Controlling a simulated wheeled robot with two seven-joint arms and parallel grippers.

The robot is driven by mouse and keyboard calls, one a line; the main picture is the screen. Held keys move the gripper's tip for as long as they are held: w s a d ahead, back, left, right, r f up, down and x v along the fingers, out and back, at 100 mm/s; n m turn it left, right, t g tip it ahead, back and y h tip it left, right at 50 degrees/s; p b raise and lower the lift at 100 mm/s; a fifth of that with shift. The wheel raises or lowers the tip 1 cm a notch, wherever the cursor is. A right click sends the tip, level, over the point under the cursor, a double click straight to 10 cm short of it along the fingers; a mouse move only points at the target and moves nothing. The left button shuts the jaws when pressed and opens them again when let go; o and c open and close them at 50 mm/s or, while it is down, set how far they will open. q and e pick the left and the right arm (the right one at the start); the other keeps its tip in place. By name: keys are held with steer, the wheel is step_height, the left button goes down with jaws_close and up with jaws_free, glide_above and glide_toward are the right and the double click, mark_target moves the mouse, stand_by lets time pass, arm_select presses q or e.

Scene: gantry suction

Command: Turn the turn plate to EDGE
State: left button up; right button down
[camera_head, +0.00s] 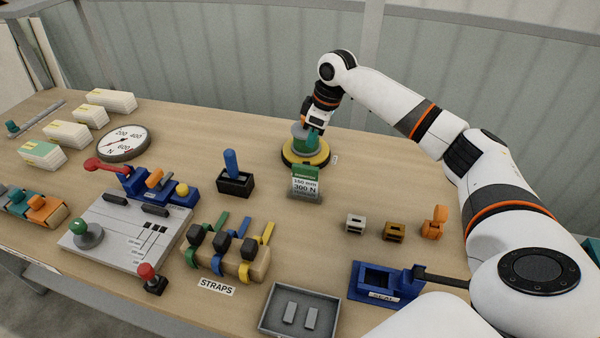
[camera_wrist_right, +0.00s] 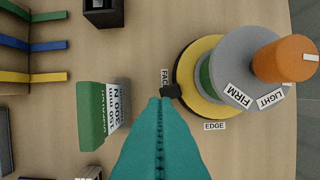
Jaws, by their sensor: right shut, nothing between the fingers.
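The turn plate is a yellow disc with a dark rim (camera_head: 318,158) at the back middle of the bench. It also shows in the right wrist view (camera_wrist_right: 190,75). A black tab (camera_wrist_right: 170,91) sticks out of its rim beside the FACE label (camera_wrist_right: 165,77), which it seems to cover in part. The EDGE label (camera_wrist_right: 214,126) lies further round the rim. A grey dial marked FIRM and LIGHT (camera_wrist_right: 245,60) with an orange knob (camera_wrist_right: 285,58) stands above the plate. My right gripper (camera_head: 314,128) is shut and empty, its teal fingertips (camera_wrist_right: 163,102) at the tab; contact is unclear. My left gripper is not in view.
A green-topped card reading 300 N (camera_head: 305,184) stands just in front of the plate. A blue-handled black box (camera_head: 235,181) is to its left. Small blocks (camera_head: 395,231) lie to the front right. The bench behind the plate is bare.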

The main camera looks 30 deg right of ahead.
mark_target(300, 161)
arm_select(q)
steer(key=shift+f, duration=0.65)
arm_select(e)
steer(key=f+n, duration=0.1)
steer(key=f, duration=0.2)
steer(key=w+a+f+n+y, duration=0.1)
steer(key=f, duration=0.1)
steer(key=w+a+f+n, duration=0.1)
steer(key=f, duration=0.2)
steer(key=shift+w+a+f+n, duration=0.1)
steer(key=shift+w+f+n, duration=0.05)
steer(key=shift+f+n, duration=0.2)
